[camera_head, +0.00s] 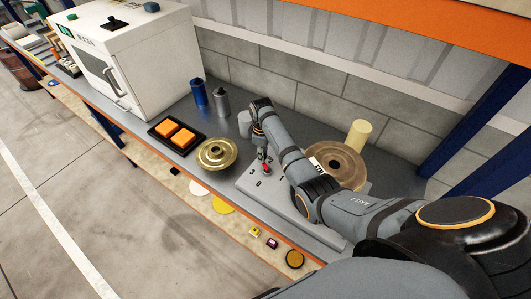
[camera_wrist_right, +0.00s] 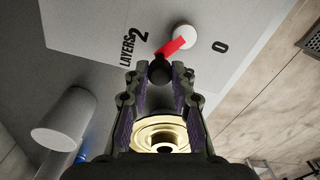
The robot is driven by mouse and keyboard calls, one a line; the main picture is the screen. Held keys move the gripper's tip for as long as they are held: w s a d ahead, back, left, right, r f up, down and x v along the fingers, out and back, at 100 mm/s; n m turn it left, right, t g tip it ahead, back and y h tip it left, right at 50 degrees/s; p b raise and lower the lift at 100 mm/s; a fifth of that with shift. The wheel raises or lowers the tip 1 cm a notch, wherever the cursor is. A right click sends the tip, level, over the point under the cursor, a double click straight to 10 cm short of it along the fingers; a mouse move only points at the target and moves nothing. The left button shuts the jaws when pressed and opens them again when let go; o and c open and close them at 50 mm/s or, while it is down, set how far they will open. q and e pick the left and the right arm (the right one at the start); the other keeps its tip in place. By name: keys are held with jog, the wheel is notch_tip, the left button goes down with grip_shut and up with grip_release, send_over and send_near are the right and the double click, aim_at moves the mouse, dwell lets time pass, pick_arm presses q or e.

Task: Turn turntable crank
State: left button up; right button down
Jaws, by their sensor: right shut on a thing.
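The crank has a red arm (camera_wrist_right: 174,46) on a pale round hub (camera_wrist_right: 185,37) and a black knob (camera_wrist_right: 160,70). It sits on a grey panel (camera_wrist_right: 90,32) marked "LAYERS 2" and "0". My right gripper (camera_wrist_right: 160,80) is shut on the black knob, one finger on each side. In the head view my right gripper (camera_head: 262,155) is at the panel's far left side, and the red crank arm (camera_head: 266,169) shows just below it. A large bronze-coloured disc (camera_head: 337,165) stands on the panel, partly hidden by my right arm. My left gripper is not in view.
A brass spool (camera_head: 216,154) stands on the bench left of the panel. A white cabinet (camera_head: 130,55) stands far left; a cream cylinder (camera_head: 358,135) is behind the disc.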

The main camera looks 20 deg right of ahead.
jog(key=n, duration=0.2)
jog(key=a+n, duration=0.2)
jog(key=n, duration=0.1)
jog(key=shift+s+r+n, duration=0.1)
jog(key=shift+s+n, duration=0.1)
jog(key=shift+n, duration=0.1)
jog(key=n, duration=0.2)
jog(key=s+a+n, duration=0.1)
jog(key=shift+n, duration=0.4)
jog(key=shift+s+a+n, duration=0.2)
jog(key=shift+s+n, duration=0.05)
jog(key=shift+n, duration=0.75)
jog(key=c, duration=1.1)
grip_release()
jog(key=shift+s, duration=0.2)
